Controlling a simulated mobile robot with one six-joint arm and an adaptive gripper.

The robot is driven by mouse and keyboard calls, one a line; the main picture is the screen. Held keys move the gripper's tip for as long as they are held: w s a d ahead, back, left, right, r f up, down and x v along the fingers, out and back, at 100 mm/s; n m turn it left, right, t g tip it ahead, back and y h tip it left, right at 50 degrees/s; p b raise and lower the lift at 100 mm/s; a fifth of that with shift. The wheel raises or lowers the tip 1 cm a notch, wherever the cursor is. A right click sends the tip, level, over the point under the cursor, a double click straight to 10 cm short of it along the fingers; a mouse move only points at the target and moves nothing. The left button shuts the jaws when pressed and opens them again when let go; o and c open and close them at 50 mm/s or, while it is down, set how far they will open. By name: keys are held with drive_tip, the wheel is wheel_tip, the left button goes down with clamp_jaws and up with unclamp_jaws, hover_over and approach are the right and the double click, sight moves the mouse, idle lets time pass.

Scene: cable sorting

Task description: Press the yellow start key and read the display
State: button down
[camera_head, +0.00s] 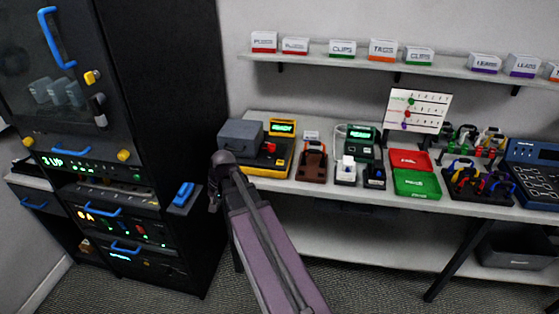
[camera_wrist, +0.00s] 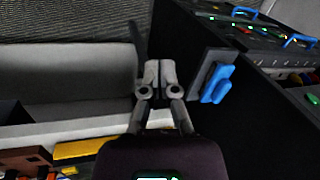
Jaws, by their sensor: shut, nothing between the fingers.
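A yellow and black bench unit (camera_head: 262,168) stands at the left end of the bench, with a lit green display (camera_head: 282,127) too small to read. A red knob or button shows on it; I cannot make out a yellow start key there. A small yellow part (camera_head: 92,77) sits on the black cabinet's door edge. The cabinet's green display (camera_head: 65,165) seems to read "3 UP". My gripper (camera_wrist: 152,68) is shut and empty, away from these parts. It hangs in front of the bench, between unit and cabinet, partly seen in the head view (camera_head: 213,203).
The black cabinet (camera_head: 172,90) stands close at left, with a blue handle (camera_head: 183,193) on its side ledge, also near my gripper in the wrist view (camera_wrist: 216,85). The bench (camera_head: 340,197) carries trays, tool holders and another green display (camera_head: 361,133). A shelf (camera_head: 345,61) holds labelled boxes.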

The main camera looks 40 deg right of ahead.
drive_tip(key=w+d+r+m+t+y+p, duration=0.1)
drive_tip(key=w+d+r+m+t, duration=0.2)
drive_tip(key=d, duration=0.6)
drive_tip(key=w+d+r+m+p, duration=0.1)
drive_tip(key=w+d+r+m, duration=0.1)
drive_tip(key=w+d+m, duration=0.5)
wheel_tip(320, 180, up, 4)
drive_tip(key=m+t+p, duration=0.2)
drive_tip(key=m+t, duration=0.2)
drive_tip(key=m, duration=0.1)
hover_over(277, 161)
drive_tip(key=s+d, duration=0.1)
drive_tip(key=s, duration=0.1)
drive_tip(key=shift+w, duration=0.2)
drive_tip(key=shift+f+b, duration=0.15)
drive_tip(key=shift+b, duration=0.2)
wheel_tip(277, 161, down, 8)
drive_tip(key=b, duration=0.8)
drive_tip(key=shift+f, duration=0.25)
drive_tip(key=shift+f+b, duration=0.8)
drive_tip(key=shift+b, duration=0.2)
drive_tip(key=shift+r, duration=0.2)
drive_tip(key=shift+r+p, duration=0.65)
drive_tip(key=shift+p, duration=0.15)
drive_tip(key=shift+r, duration=0.1)
